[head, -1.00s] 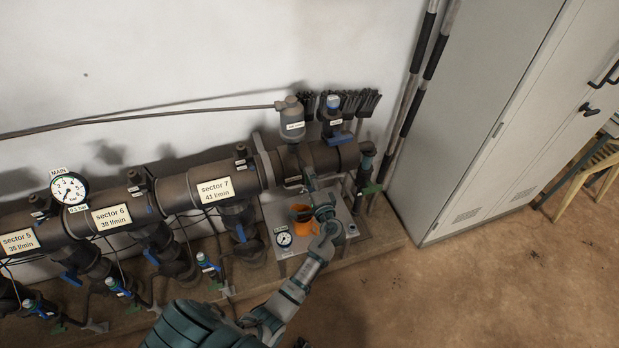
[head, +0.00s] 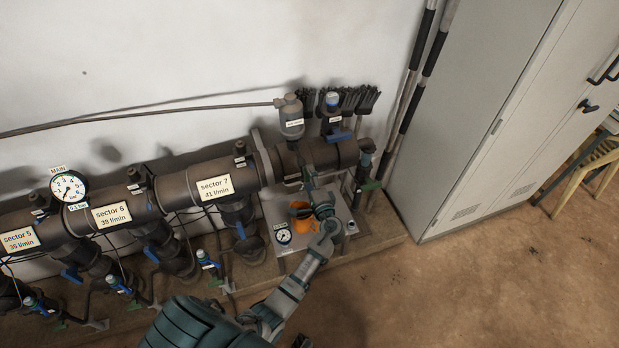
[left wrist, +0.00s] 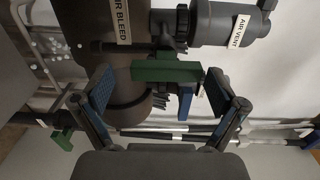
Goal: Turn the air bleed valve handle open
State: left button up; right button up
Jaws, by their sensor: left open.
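The air bleed valve handle is the green bar (left wrist: 168,72) in the left wrist view, beneath the partly cut "AIR BLEED" label (left wrist: 123,22). It lies crosswise in front of the dark pipe. My left gripper (left wrist: 161,84) is open, with one blue-padded finger on each side of the bar. The bar appears between the fingers; I cannot tell whether either finger touches it. In the head view my left gripper (head: 309,184) is at the underside of the manifold's right end, and the handle there is hidden or too small to make out. My right gripper is not in view.
The "AIR VENT" body (left wrist: 222,30) and a blue handle (left wrist: 186,102) are close by. A cabinet (head: 490,120) stands at right.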

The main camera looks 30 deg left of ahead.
pick_arm(q)
jog(key=shift+r, duration=0.1)
jog(key=v, duration=1.2)
